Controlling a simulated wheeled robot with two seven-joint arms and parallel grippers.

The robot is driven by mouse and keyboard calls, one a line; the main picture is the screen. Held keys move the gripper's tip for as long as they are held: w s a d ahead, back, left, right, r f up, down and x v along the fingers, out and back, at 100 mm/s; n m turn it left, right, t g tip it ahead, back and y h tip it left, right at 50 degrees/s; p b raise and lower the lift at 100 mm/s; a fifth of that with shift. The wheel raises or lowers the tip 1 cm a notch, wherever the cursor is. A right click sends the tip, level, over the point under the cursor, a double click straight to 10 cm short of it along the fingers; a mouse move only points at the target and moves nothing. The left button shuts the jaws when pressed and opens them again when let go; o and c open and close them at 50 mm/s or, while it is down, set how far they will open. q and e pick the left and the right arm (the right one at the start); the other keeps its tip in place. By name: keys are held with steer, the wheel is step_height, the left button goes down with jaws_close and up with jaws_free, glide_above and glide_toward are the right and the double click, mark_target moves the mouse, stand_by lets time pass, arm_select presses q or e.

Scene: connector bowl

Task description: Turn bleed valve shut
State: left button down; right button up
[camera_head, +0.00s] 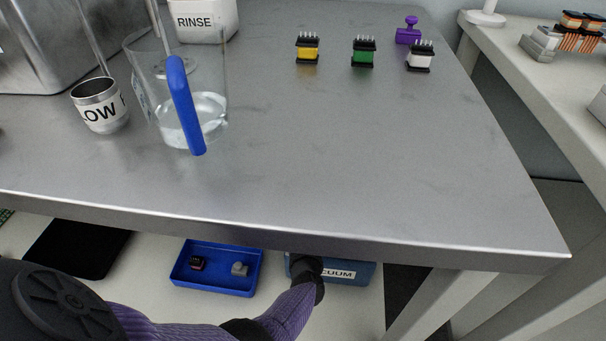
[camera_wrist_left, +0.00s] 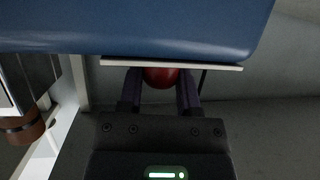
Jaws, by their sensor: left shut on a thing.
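The blue box labelled "VACUUM" (camera_head: 360,280), part of its label hidden by my arm, sits on the lower shelf under the table edge. Its blue body (camera_wrist_left: 150,28) fills the top of the left wrist view. A round red knob (camera_wrist_left: 161,76), apparently the bleed valve, shows just under a pale plate at the box's lower edge. My left gripper (camera_wrist_left: 160,95) has one finger on each side of the knob and is shut on it. In the head view my left arm reaches to the box and hides the knob. My right gripper is in neither view.
A blue tray (camera_head: 213,288) with two small parts lies left of the box on the shelf. The steel tabletop (camera_head: 360,165) overhangs the shelf. On it stand a glass jug with a blue handle (camera_head: 185,105), a steel cup (camera_head: 100,105) and several connectors.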

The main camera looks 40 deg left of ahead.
arm_select(q)
steer(key=n+g+y+b, duration=0.1)
steer(key=n, duration=0.1)
steer(key=n+g+y+b, duration=0.1)
steer(key=g, duration=0.1)
steer(key=shift+d+f+n+y, duration=0.1)
steer(key=shift+f+n+y, duration=0.1)
steer(key=shift+n+y, duration=0.2)
steer(key=shift+n+g+y+b, duration=0.45)
steer(key=shift+n+g, duration=0.25)
steer(key=shift+g, duration=0.3)
steer(key=shift+r+n+g, duration=0.15)
steer(key=shift+n+g, duration=0.25)
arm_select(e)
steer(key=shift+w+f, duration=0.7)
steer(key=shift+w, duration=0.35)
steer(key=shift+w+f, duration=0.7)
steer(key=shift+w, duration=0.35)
arm_select(q)
steer(key=shift+c, duration=1.5)
jaws_free()
